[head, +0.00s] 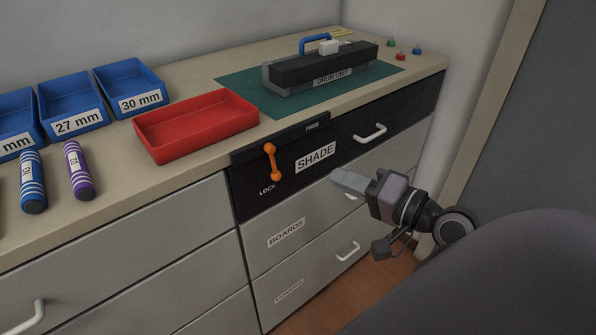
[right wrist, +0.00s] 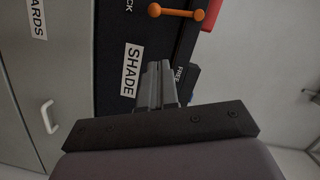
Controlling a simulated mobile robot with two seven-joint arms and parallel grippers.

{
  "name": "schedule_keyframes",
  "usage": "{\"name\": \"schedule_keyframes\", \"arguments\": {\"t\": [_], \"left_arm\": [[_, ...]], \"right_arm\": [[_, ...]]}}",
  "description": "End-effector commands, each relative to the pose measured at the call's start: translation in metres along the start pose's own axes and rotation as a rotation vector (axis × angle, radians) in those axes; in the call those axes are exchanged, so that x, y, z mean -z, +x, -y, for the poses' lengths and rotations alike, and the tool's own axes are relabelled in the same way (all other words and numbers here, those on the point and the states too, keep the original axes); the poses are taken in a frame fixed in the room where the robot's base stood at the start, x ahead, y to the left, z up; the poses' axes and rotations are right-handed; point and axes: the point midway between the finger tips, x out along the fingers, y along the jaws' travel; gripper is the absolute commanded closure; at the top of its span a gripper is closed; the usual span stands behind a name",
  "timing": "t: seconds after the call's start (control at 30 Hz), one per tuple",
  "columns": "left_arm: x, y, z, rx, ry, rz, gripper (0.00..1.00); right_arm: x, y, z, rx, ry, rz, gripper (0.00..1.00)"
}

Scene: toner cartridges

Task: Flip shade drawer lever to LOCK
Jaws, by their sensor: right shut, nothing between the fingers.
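The black SHADE drawer (head: 340,158) is the top drawer on the right of the cabinet front and looks shut. Its orange lever (head: 271,162) has a knob at each end and stands nearly upright between the LOCK label (head: 267,190) at lower left and the FREE label (head: 312,127) at upper right. I cannot tell which knob is the pivot. The lever also shows at the top of the right wrist view (right wrist: 176,12). My right gripper (head: 338,180) is shut and empty, in front of the drawer, right of and apart from the lever. My left gripper is out of view.
A red tray (head: 190,145) sits on the counter above the lever. A drum unit (head: 320,72) rests on a green mat (head: 240,90) behind. White handles (head: 370,133) stick out from the drawers.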

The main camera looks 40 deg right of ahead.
Motion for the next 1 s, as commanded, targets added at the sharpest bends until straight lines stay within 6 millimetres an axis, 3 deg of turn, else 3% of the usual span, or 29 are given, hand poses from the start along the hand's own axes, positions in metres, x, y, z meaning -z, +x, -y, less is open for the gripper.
{"name": "schedule_keyframes", "arguments": {"t": [0.5, 0.6, 1.0], "left_arm": [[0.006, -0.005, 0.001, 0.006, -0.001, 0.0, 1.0], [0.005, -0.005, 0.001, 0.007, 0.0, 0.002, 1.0], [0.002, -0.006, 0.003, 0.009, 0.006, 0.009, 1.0]], "right_arm": [[0.0, 0.062, 0.002, 0.003, 0.001, 0.0, 1.0], [-0.011, 0.072, 0.001, 0.002, 0.003, 0.0, 1.0], [-0.029, 0.089, 0.0, -0.001, -0.001, 0.001, 1.0]]}}
